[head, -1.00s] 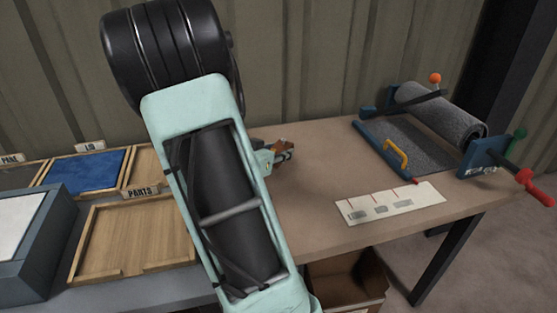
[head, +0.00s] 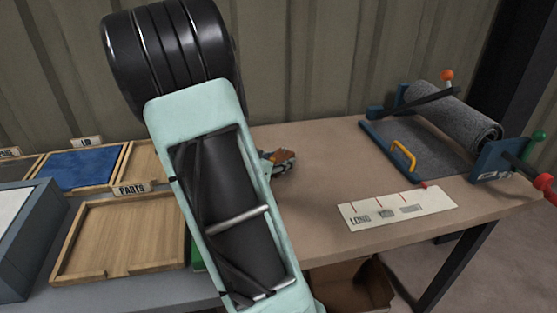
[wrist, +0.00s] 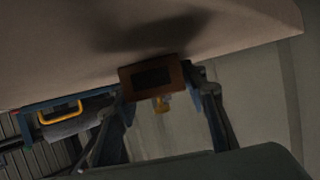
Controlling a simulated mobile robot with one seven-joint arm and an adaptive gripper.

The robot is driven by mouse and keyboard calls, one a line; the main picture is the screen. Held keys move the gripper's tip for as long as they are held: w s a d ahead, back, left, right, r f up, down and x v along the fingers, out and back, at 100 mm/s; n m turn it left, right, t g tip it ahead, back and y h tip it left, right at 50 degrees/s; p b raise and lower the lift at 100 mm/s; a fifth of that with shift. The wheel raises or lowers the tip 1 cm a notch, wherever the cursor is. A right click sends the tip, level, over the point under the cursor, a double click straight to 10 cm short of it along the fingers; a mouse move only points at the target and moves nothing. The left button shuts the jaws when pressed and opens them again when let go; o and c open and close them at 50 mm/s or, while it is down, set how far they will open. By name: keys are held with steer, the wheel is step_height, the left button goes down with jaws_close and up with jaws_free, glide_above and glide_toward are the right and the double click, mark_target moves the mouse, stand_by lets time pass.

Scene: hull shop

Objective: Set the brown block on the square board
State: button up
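The brown block (wrist: 140,80), with a dark panel on its face, sits between the fingertips of my gripper (wrist: 155,85) in the wrist view. The fingers are at its two sides and look shut on it. In the head view the block (head: 284,154) shows as a small brown patch at my gripper (head: 276,162), above the tan table, partly hidden by my arm. A shadow lies on the tabletop beyond it in the wrist view. I cannot pick out the square board for certain; a green edge (head: 197,255) shows beside my arm, mostly hidden.
The open wooden PARTS tray (head: 128,203) and the blue-floored tray (head: 80,170) are at left, near a grey box (head: 38,245). A marked white strip (head: 355,222) and a roller device (head: 475,168) are at right. The table (head: 320,150) is bare between. A brown bin (head: 345,290) stands below.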

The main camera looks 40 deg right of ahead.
steer(key=shift+o, duration=1.2)
